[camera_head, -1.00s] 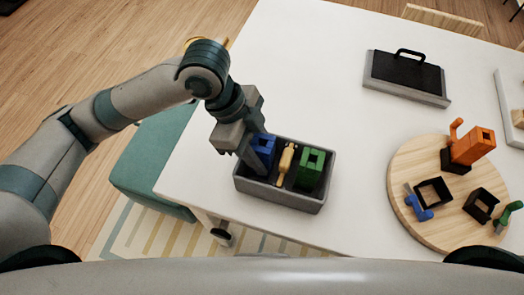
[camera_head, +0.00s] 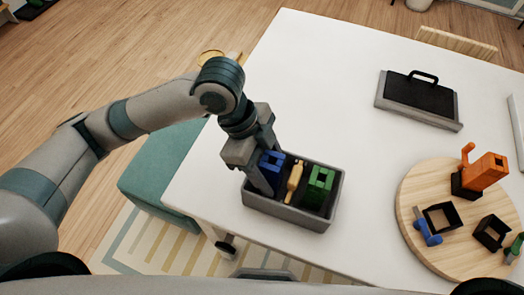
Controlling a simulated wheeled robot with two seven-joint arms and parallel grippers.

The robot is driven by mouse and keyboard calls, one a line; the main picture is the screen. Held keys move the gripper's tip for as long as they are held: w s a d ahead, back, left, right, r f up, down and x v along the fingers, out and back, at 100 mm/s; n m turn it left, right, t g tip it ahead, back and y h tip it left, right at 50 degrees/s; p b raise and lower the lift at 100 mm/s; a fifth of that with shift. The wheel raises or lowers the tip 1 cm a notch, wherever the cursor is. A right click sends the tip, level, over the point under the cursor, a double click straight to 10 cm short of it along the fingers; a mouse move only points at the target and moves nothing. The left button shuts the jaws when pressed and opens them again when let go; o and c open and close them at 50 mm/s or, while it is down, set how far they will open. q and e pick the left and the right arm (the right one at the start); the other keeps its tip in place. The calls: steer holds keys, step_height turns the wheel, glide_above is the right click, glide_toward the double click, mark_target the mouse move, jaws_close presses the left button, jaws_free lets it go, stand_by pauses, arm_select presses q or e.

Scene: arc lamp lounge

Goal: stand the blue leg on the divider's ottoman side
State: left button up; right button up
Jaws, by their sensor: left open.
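The blue leg (camera_head: 272,164) stands upright in the left part of a dark grey tray (camera_head: 288,215) on the white table. A yellow divider piece (camera_head: 295,176) is just right of it, and a green block (camera_head: 319,184) is right of that. The teal ottoman (camera_head: 160,170) is on the floor to the left, so the blue leg is on the divider's ottoman side. My left gripper (camera_head: 263,178) is open at the blue leg, its fingers reaching down into the tray. The gripper partly hides the leg, and I cannot tell whether they touch. My right gripper is not seen.
A round wooden board (camera_head: 412,225) at the right holds an orange piece (camera_head: 487,170) in a black holder, two empty black holders and a small blue part (camera_head: 427,233). A black-and-grey handled case (camera_head: 420,95) lies at the back. The table's middle is clear.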

arm_select(q)
steer(key=b+v, duration=0.2)
steer(key=v, duration=0.9)
steer(key=shift+r, duration=0.4)
steer(key=shift+w+a, duration=0.1)
